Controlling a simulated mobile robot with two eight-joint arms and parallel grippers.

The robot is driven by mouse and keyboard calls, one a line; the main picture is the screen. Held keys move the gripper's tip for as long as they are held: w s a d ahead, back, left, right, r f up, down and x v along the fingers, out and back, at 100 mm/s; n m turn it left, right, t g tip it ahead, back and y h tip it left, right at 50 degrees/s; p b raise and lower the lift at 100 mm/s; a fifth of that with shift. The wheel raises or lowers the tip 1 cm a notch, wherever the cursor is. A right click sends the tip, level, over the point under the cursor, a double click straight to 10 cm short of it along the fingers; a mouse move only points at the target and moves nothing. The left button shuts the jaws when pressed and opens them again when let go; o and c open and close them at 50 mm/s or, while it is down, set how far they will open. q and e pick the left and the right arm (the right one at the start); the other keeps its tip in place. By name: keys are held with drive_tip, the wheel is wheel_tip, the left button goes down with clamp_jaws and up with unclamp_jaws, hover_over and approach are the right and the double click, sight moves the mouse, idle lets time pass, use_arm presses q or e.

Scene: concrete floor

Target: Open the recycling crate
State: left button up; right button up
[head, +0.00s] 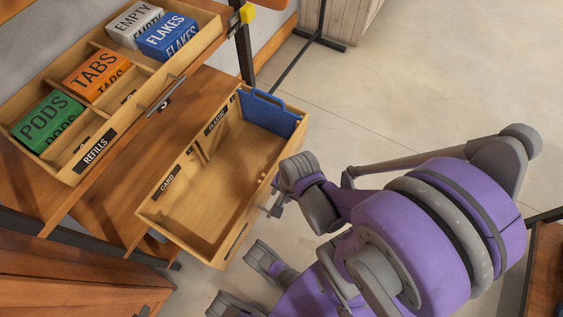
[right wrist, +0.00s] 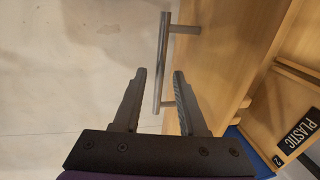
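The recycling crate (head: 203,212) is an open-topped wooden box with CARD and PLASTIC labels, standing out from below the wooden shelving in the head view. Its inside is visible, with a blue bin (head: 268,113) at the far end. A grey metal bar handle (right wrist: 162,62) on its outer face shows in the right wrist view. My right gripper (head: 274,204) is at that face. In the right wrist view its two fingers (right wrist: 161,75) are apart, one on each side of the bar, with gaps visible.
Above the crate, a REFILLS drawer (head: 97,158) holds green PODS (head: 48,120), orange TABS (head: 95,72), blue FLAKES (head: 167,36) and white EMPTY (head: 134,23) boxes. A wooden cabinet (head: 75,275) stands at lower left. The concrete floor (head: 400,100) is clear at upper right.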

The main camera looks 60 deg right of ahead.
wheel_tip(320, 180, up, 11)
drive_tip(key=s+p, duration=0.2)
drive_tip(key=p, duration=0.5)
drive_tip(key=shift+f, duration=0.2)
